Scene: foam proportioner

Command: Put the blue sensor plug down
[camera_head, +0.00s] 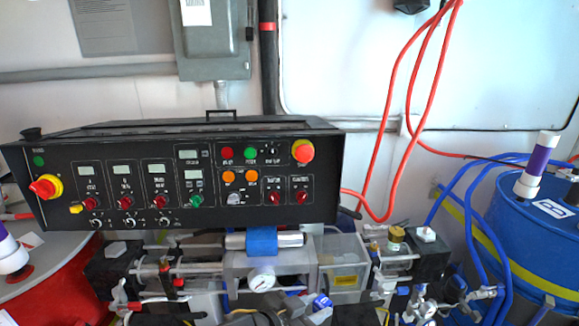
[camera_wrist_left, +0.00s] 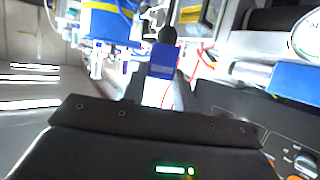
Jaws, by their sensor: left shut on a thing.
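The blue sensor plug (camera_wrist_left: 162,61) is in the left wrist view, a small blue block with a dark end, just beyond my left gripper's body. In the head view a small blue piece that looks like the plug (camera_head: 321,301) shows low in the middle, below the pressure gauge. My left gripper (camera_wrist_left: 160,84) is shut on the plug; its fingers are mostly hidden. In the head view only a dark part of it shows at the bottom edge. I cannot tell whether the plug touches anything else. My right gripper is not in view.
A black control panel (camera_head: 200,185) with knobs and buttons stands above the pump machinery. A white gauge (camera_head: 262,280) and a clear box (camera_head: 343,262) are close by. A blue drum (camera_head: 535,235) with blue hoses is at right; red hoses (camera_head: 385,140) hang behind.

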